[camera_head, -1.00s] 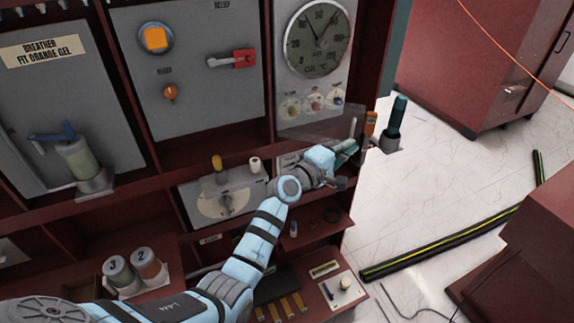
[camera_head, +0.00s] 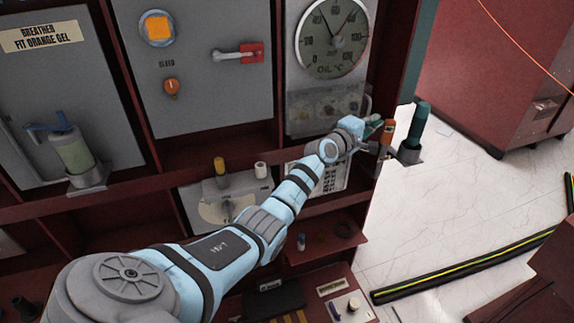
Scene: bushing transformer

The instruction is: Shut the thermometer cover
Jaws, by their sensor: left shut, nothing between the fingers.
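The thermometer (camera_head: 332,38) is a round dark oil-temperature dial on a grey panel at the upper middle. Its cover (camera_head: 322,107) is a see-through smoky flap below the dial, now lying upright across the small round knobs, which show dimly through it. Whether it sits fully flush I cannot tell. My left gripper (camera_head: 376,128) is shut and empty at the lower right corner of the cover. Whether it touches the cover is unclear. My right gripper is not in view.
An orange item (camera_head: 388,131) and a dark green cylinder in a bracket (camera_head: 418,124) stand right beside my left gripper. A red-handled lever (camera_head: 250,53) is on the panel to the left. A black-and-yellow strip (camera_head: 460,266) lies on the floor.

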